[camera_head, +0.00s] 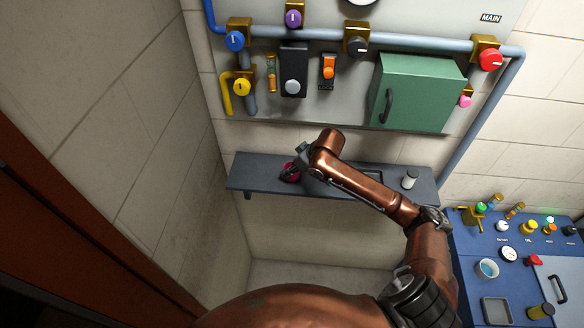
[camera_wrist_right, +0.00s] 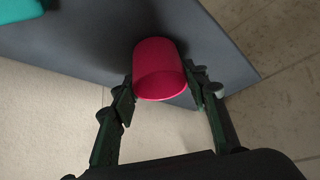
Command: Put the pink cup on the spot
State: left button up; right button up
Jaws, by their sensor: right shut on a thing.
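The pink cup (camera_wrist_right: 160,70) is between the two fingers of my right gripper (camera_wrist_right: 160,88), which is shut on it. In the wrist view the cup is seen at the edge of the dark grey shelf; I cannot tell if it touches the shelf. In the head view the cup (camera_head: 288,172) shows partly behind my right gripper (camera_head: 297,168), near the shelf's left end. A dark square patch (camera_head: 373,175) on the shelf shows partly behind my arm; I cannot tell if it is the spot. My left gripper is not in view.
The shelf (camera_head: 250,178) is narrow, and a white cylinder (camera_head: 409,179) stands on its right part. A green cabinet (camera_head: 420,92), pipes and valves are on the wall above. A blue console (camera_head: 470,243) with knobs and a cup (camera_head: 487,269) is at the right.

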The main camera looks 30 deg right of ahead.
jog(key=shift+f, duration=0.1)
jog(key=o, duration=1.2)
jog(key=shift+c, duration=0.2)
jog(key=shift+r, duration=0.35)
jog(key=b+v, duration=0.3)
jog(key=v, duration=0.8)
jog(key=shift+s+r, duration=0.25)
jog(key=shift+f, duration=0.1)
